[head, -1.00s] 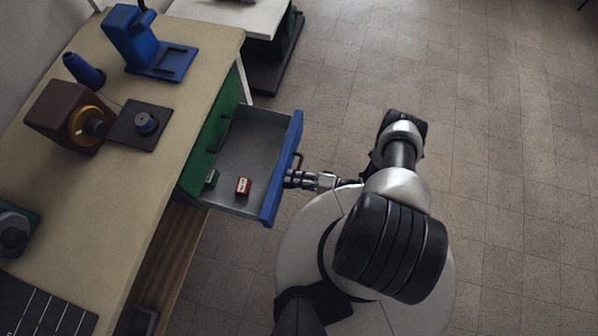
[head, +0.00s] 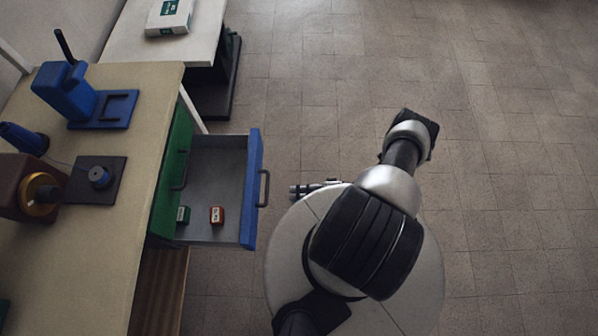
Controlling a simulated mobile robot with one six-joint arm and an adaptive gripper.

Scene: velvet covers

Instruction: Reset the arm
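My gripper (head: 296,190) shows only in part, just right of the open drawer, beyond the edge of my round base. Its fingers point left toward the drawer front and stand apart from the drawer handle (head: 264,188). The rest of it is hidden behind my arm and base, and I cannot make out whether the fingers are apart. My arm (head: 385,185) is folded above my base.
The workbench (head: 120,245) carries a blue stand (head: 85,100) and a dark plate with a spool (head: 98,178). Floor at right is clear.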

